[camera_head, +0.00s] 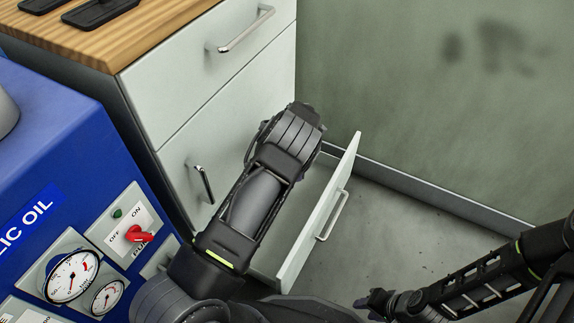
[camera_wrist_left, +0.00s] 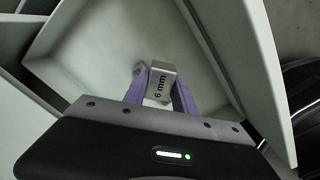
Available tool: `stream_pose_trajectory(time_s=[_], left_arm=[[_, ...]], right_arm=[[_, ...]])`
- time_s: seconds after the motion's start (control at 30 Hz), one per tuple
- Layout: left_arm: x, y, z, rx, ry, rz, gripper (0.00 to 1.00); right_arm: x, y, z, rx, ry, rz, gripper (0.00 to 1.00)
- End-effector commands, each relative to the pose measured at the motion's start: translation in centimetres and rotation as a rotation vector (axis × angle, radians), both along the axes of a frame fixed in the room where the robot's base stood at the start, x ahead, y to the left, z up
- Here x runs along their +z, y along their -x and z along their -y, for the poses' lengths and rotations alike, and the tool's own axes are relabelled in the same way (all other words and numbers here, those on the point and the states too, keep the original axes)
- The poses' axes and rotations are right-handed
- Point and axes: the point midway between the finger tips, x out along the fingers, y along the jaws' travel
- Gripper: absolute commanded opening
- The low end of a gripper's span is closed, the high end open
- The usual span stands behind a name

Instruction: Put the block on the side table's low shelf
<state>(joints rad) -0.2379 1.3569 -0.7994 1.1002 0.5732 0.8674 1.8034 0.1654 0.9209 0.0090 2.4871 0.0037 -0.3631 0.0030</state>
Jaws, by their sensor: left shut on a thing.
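The block (camera_wrist_left: 162,81), a small grey piece marked "6 mm", shows in the left wrist view. My left gripper (camera_wrist_left: 158,92) is shut on it, one purple finger on each side. Block and fingers are over the pale inside of the open drawer (camera_wrist_left: 95,50); whether the block touches the drawer floor I cannot tell. In the head view my left arm reaches down into this drawer (camera_head: 318,215) and hides its gripper and the block. My right gripper (camera_head: 376,301) is small and dark at the lower right, its finger gap unclear. I cannot make out a side table's low shelf.
The drawer belongs to a white cabinet (camera_head: 225,95) with a wooden top (camera_head: 130,35); another drawer above is shut. A blue machine (camera_head: 60,130) with gauges and a red switch (camera_head: 139,235) stands close left of my arm. Grey floor (camera_head: 400,235) lies clear to the right.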

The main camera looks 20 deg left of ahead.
Motion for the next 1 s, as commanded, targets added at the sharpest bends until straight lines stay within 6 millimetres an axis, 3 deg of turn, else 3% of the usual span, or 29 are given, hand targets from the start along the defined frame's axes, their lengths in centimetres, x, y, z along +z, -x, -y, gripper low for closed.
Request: stream_pose_trajectory(time_s=[0.03, 0.27, 0.6, 0.8, 1.0], left_arm=[[2.3, -0.6, 0.7, -0.128, 0.003, 0.010, 0.00], [10.9, -1.0, 2.9, -0.768, 0.000, 0.010, 0.00], [22.9, 0.3, 4.9, -1.674, -0.004, 0.008, 0.00], [27.4, 1.4, 5.2, -2.035, -0.003, 0.006, 0.00], [29.0, 1.9, 5.3, -2.176, -0.003, 0.003, 0.00]], right_arm=[[0.0, 0.0, 0.0, 0.000, 0.000, 0.000, 0.36], [0.0, 0.0, 0.0, 0.000, 0.000, 0.000, 0.36], [0.0, 0.0, 0.0, 0.000, 0.000, 0.000, 0.36], [0.0, 0.0, 0.0, 0.000, 0.000, 0.000, 0.36], [0.0, 0.0, 0.0, 0.000, 0.000, 0.000, 0.36]])
